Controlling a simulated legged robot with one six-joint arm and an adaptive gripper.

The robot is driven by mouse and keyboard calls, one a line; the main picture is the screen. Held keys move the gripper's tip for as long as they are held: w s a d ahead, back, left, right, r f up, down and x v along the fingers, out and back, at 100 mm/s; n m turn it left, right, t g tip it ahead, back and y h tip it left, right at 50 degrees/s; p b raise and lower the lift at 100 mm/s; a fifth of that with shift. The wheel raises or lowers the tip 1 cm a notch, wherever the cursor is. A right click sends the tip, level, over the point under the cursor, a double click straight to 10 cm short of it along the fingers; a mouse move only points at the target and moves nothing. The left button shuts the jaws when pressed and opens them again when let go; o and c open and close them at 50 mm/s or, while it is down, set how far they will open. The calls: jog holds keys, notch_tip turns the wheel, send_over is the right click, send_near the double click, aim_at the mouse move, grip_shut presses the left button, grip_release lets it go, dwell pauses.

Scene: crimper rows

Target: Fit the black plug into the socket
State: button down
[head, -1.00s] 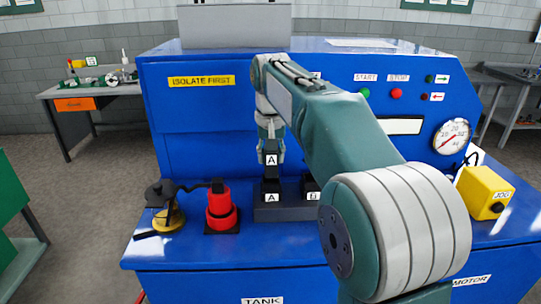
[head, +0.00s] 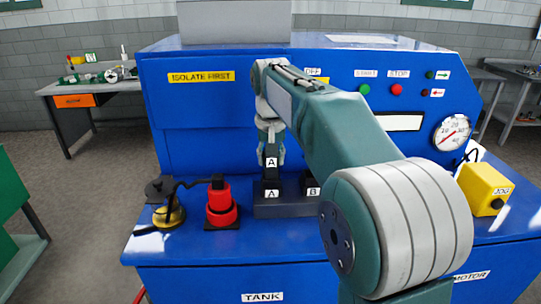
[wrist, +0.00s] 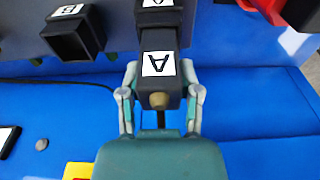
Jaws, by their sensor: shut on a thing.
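The black plug (head: 271,163), marked A, is upright in my gripper (head: 270,147), just above the black socket marked A (head: 271,188). In the wrist view my gripper (wrist: 160,88) has its two fingers closed on either side of the plug (wrist: 158,63). The plug's far end meets the mouth of socket A (wrist: 158,16) and looks lined up with it. I cannot tell how deep it sits. A second open socket, marked B (head: 313,189), stands beside it and also shows in the wrist view (wrist: 72,40).
A red round fitting (head: 221,206) and a yellow one (head: 170,216) with a dark cable stand left of the sockets. A yellow JOG box (head: 486,190) is at the right. The blue panel (head: 200,115) rises behind.

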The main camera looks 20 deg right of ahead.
jog(key=shift+f, duration=0.7)
jog(key=shift+c, duration=1)
grip_release()
jog(key=r, duration=0.7)
jog(key=s+r, duration=0.1)
jog(key=r, duration=0.3)
jog(key=shift+a, duration=0.2)
jog(key=shift+s+r, duration=0.15)
jog(key=shift+r, duration=0.2)
